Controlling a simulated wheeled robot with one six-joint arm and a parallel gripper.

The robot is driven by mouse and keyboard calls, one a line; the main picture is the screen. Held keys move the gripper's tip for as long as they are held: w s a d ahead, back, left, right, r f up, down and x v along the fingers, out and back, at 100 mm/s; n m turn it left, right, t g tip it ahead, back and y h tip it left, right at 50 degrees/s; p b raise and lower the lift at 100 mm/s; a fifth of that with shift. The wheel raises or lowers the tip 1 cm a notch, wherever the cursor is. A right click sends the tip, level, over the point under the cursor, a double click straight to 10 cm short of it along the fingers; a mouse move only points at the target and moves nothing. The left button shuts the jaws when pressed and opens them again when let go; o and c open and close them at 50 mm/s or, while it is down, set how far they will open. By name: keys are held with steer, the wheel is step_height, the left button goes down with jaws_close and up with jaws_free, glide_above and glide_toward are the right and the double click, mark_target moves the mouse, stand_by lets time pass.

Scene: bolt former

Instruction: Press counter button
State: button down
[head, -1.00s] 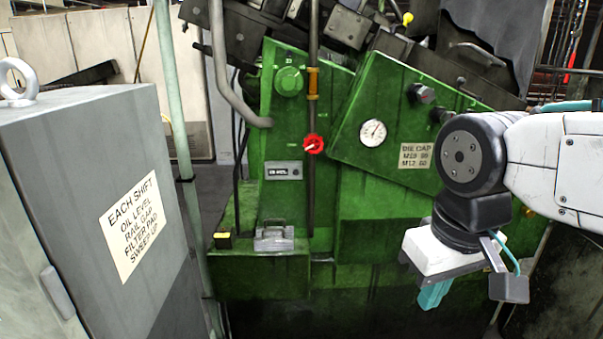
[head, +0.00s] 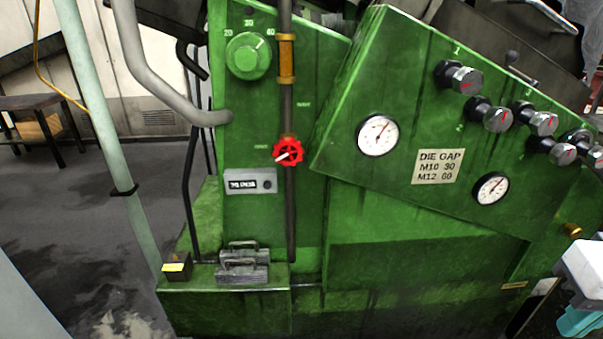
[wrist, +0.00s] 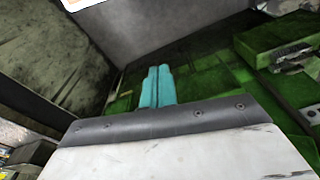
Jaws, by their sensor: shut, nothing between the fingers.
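The counter (head: 251,182) is a small grey box with a dark display on the green machine's front panel. Its small dark round button (head: 267,184) sits at the right end of the box. My gripper (head: 582,325) is at the lower right edge of the head view, well to the right of the counter and lower, partly cut off. In the wrist view its teal fingers (wrist: 157,88) are together with nothing between them. They touch nothing that I can see.
A red valve wheel (head: 288,151) on a vertical pipe stands just right of the counter. A green dial (head: 248,55) is above. Grey metal blocks (head: 243,264) lie on the ledge below. A pale green post (head: 97,110) stands left. Several knobs (head: 497,118) protrude right.

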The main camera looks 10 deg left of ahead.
steer(key=shift+w, duration=0.3)
steer(key=w+a+f+t, duration=0.1)
steer(key=w+a+t, duration=0.1)
steer(key=w, duration=0.5)
steer(key=w+a+f+t, duration=0.1)
steer(key=w+a+t, duration=0.15)
steer(key=w, duration=0.45)
steer(key=w+a+f+n+t+y, duration=0.2)
steer(key=w+a+f+t+y, duration=0.15)
steer(key=w+a, duration=0.9)
steer(key=s+a+f+y, duration=0.1)
steer(key=s+a+y, duration=0.1)
steer(key=a, duration=0.6)
steer(key=s+a+f+n+y, duration=0.1)
steer(key=a+y, duration=0.4)
steer(key=a, duration=0.3)
steer(key=s+a+f+n+y, duration=0.1)
steer(key=s+a+y, duration=0.1)
steer(key=a, duration=0.7)
steer(key=shift+s+f+g+y, duration=0.3)
steer(key=shift+g+y, duration=0.1)
steer(key=shift+y, duration=0.35)
steer(key=shift+w+a, duration=0.1)
steer(key=shift+w, duration=0.05)
